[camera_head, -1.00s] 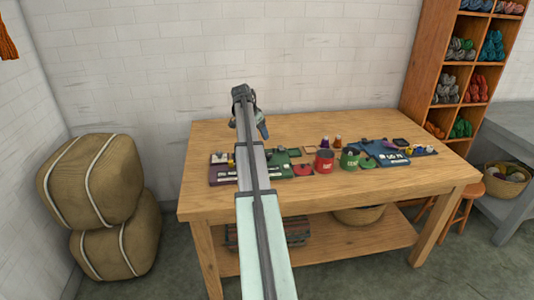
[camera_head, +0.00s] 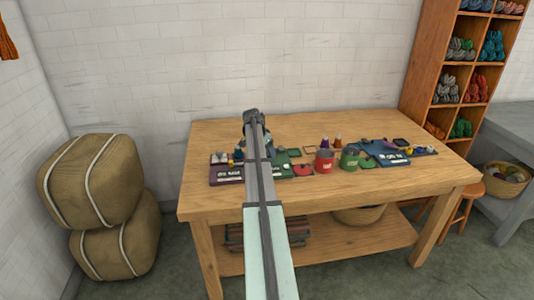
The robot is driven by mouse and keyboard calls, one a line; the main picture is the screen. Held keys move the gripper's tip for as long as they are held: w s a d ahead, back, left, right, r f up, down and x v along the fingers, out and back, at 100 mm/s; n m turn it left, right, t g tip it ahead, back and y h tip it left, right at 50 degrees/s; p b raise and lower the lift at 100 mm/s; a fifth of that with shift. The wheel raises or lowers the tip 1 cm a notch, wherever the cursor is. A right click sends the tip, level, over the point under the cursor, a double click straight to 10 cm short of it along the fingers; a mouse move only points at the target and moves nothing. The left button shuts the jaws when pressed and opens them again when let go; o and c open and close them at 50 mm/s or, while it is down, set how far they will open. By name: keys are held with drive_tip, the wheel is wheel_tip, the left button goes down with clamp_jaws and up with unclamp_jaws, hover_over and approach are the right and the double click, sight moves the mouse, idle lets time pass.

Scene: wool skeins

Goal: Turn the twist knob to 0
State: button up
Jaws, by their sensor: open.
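Several coloured panels with small fittings and white labels lie on the wooden table: a purple panel (camera_head: 226,174) at the left, a green panel (camera_head: 281,172) beside it, and a blue panel (camera_head: 390,152) at the right. The twist knob and its marks are too small to make out. My arm reaches from the bottom edge to above the left part of the table. My gripper (camera_head: 266,147) points down over the purple and green panels, open, mostly hidden behind my arm. I cannot tell whether it touches anything.
A red can (camera_head: 324,161) and a green can (camera_head: 349,158) stand mid-table, with small spools (camera_head: 332,143) behind them. The table's back left and front strip (camera_head: 330,190) are bare. Bales (camera_head: 90,180) stand left; a yarn shelf (camera_head: 440,100) stands right.

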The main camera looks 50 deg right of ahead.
drive_tip(key=shift+x, duration=0.9)
drive_tip(key=shift+c, duration=0.3)
drive_tip(key=c, duration=1)
